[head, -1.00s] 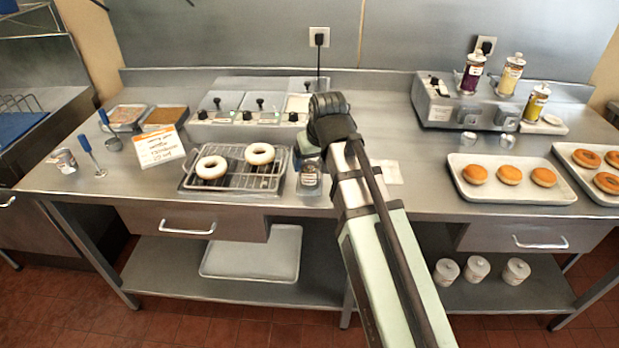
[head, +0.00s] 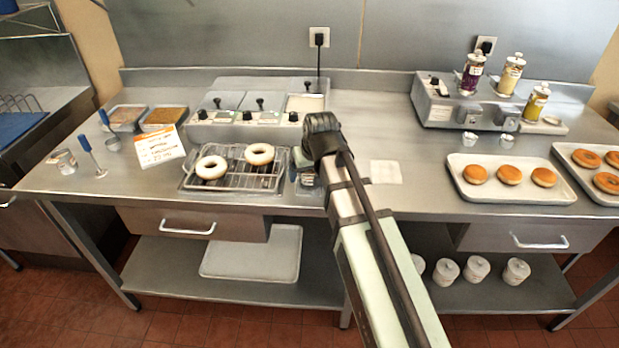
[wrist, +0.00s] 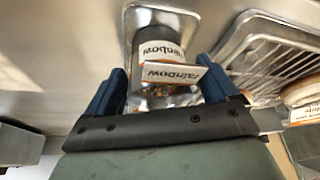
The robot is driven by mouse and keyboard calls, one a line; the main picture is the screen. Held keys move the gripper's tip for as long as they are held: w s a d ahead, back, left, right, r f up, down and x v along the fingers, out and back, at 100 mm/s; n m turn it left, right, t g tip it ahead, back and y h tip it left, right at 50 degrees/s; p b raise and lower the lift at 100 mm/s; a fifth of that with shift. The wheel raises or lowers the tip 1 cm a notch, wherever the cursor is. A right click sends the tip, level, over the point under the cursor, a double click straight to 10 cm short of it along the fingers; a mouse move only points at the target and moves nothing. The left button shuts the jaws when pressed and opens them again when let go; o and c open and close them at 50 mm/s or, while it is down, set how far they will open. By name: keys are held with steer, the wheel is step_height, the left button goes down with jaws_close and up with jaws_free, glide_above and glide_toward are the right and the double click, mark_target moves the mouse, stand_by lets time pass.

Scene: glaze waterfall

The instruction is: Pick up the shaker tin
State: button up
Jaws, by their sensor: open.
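The shaker tin (wrist: 158,47) has a white label reading "rainbow" and a dark grey upper part. In the wrist view it stands on a small metal tray (wrist: 134,17), between and just ahead of my fingers. A second white "rainbow" label stands out in front of it and hides part of its body. My gripper (wrist: 162,70) is open, one blue finger to each side of the tin; contact cannot be told. In the head view my gripper (head: 304,166) is low over the tin's place, right of the wire rack, and largely hides the tin.
The wire rack (head: 235,183) with two white-glazed donuts is close to the gripper's left in the head view. A white square sheet (head: 386,172) lies to the right. A warmer unit (head: 256,130) with several knobs stands behind.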

steer(key=shift+c, duration=0.2)
steer(key=c, duration=1.1)
step_height(320, 180, up, 9)
steer(key=w+a+r+n+y, duration=0.1)
steer(key=a+r+n, duration=0.1)
steer(key=a, duration=1.1)
steer(key=a+r+n+g, duration=0.1)
steer(key=a+n, duration=0.3)
steer(key=a, duration=0.9)
steer(key=shift+w+a+r+y, duration=0.3)
steer(key=shift+w+r+y, duration=0.1)
steer(key=shift+r, duration=0.1)
